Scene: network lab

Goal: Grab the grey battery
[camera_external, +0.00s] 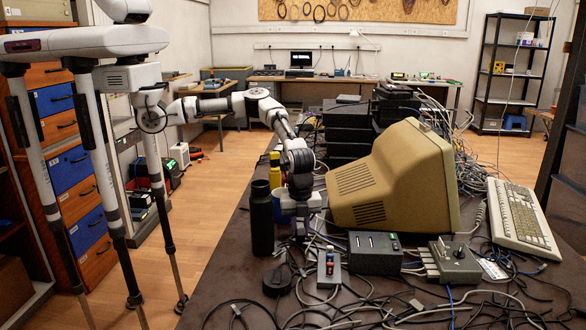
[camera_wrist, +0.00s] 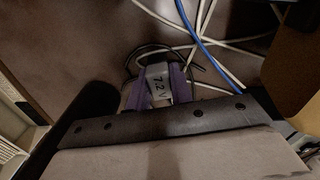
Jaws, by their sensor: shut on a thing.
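The grey battery (camera_wrist: 157,84) shows in the wrist view, just beyond the dark edge of my gripper. My gripper (camera_external: 300,232) points down at the dark table, beside the old beige monitor and right of a black bottle. It is shut on the battery. In the external view I cannot make out the battery, as the gripper and nearby clutter hide it. Its lower end is also hidden in the wrist view.
The black bottle (camera_external: 261,217) and beige monitor (camera_external: 436,165) stand close on either side of my gripper. Small boxes (camera_external: 375,258), a keyboard (camera_external: 523,215) and many loose cables crowd the table (camera_external: 221,264). White and blue cables (camera_wrist: 190,30) run close by the battery.

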